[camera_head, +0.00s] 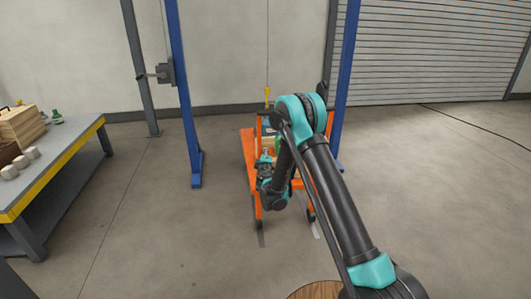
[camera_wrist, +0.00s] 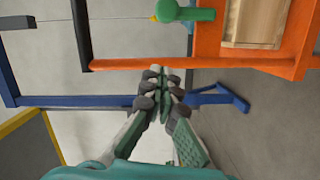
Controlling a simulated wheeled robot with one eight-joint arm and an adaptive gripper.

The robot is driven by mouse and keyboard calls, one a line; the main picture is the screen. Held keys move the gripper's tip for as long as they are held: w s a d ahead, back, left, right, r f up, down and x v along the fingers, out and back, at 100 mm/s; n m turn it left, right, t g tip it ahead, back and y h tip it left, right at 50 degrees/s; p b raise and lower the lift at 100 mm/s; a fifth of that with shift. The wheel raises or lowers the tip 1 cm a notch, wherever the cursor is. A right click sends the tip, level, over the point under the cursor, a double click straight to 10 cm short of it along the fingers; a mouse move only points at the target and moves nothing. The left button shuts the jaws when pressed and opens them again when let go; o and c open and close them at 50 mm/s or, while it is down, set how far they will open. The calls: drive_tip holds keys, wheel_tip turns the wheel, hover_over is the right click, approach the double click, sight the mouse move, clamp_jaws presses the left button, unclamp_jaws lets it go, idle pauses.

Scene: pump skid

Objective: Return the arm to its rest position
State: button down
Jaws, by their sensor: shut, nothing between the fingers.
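My arm is raised and bent in front of the orange skid frame (camera_head: 248,150) in the head view. My gripper (camera_wrist: 161,76) shows in the wrist view with its dark green and grey fingers together and nothing between them. Its tips appear just below the orange bar (camera_wrist: 190,63) in that picture; I cannot tell whether they touch it. In the head view the arm hides much of the frame, and the finger state is too small to read there.
A wooden block (camera_wrist: 255,22) and a green rounded part (camera_wrist: 180,12) are at the orange frame. Blue posts (camera_head: 182,95) stand beside it. A grey bench with a yellow edge (camera_head: 55,168) is at left. A yellow hook (camera_head: 267,91) hangs above.

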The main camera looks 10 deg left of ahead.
drive_tip(key=shift+d, duration=0.1)
drive_tip(key=s+d+r+m+g+h, duration=0.1)
drive_tip(key=s+d+r+m+h, duration=0.2)
drive_tip(key=d, duration=0.5)
drive_tip(key=s+d+r+m+g+h, duration=0.1)
drive_tip(key=s+d+r+m+g, duration=0.15)
drive_tip(key=d+r, duration=0.35)
drive_tip(key=s+d+m+g+h, duration=0.25)
drive_tip(key=s+d+m, duration=0.25)
drive_tip(key=s+d, duration=0.55)
drive_tip(key=s+d+f+m+g+y, duration=0.15)
drive_tip(key=s+d, duration=0.25)
drive_tip(key=s, duration=0.4)
drive_tip(key=s+d+m+g, duration=0.2)
drive_tip(key=s+d+g, duration=0.15)
drive_tip(key=s, duration=0.35)
drive_tip(key=s+a+f+m+g+y, duration=0.1)
drive_tip(key=s+f, duration=0.1)
drive_tip(key=s, duration=0.7)
drive_tip(key=s+f+m+g+y, duration=0.1)
drive_tip(key=s+f+y, duration=0.1)
drive_tip(key=s, duration=0.8)
drive_tip(key=shift+a+f+m, duration=0.3)
drive_tip(key=shift+a+f, duration=0.1)
drive_tip(key=shift+f, duration=0.1)
